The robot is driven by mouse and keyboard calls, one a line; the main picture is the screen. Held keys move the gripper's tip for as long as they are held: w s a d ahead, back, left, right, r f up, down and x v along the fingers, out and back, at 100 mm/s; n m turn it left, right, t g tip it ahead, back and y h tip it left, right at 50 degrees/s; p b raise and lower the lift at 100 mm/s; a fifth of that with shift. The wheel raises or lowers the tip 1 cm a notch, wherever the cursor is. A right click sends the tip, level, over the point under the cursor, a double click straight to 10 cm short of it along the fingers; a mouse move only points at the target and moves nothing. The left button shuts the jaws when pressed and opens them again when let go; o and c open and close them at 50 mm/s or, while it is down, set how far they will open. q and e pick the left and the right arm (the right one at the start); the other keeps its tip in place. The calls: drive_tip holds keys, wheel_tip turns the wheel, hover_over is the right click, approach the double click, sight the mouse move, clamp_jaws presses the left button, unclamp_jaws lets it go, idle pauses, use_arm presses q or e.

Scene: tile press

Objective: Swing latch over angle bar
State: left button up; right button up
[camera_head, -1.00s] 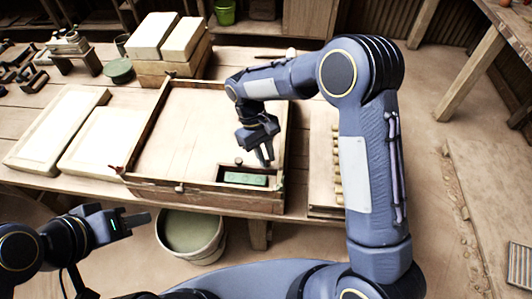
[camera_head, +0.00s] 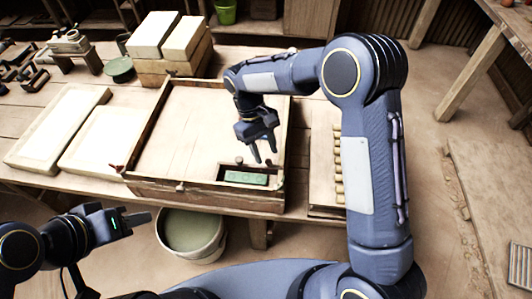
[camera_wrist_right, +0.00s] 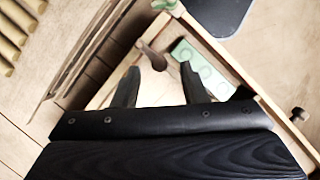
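The shallow wooden frame (camera_head: 150,188) lies on the bench, with a green strip with round marks (camera_head: 246,178) in its near right corner. The strip also shows in the right wrist view (camera_wrist_right: 203,68). A small wooden piece with a rounded end (camera_wrist_right: 150,55), possibly the latch, lies beside the strip. A small green fitting (camera_wrist_right: 165,4) sits at the frame's corner. I cannot tell which part is the angle bar. My right gripper (camera_head: 265,157) is open above that corner; its fingertips (camera_wrist_right: 160,74) point at the wooden piece, with nothing clearly gripped. My left gripper (camera_head: 138,219) hangs off the bench's front edge.
Pale slabs (camera_head: 98,142) lie left of the frame. Stacked blocks (camera_head: 168,38) stand behind it. A board with several wooden pegs (camera_head: 338,170) lies to the right, by my right arm. A bucket (camera_head: 190,236) stands below the bench front.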

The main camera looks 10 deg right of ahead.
drive_tip(key=v, duration=0.6)
idle(0.3)
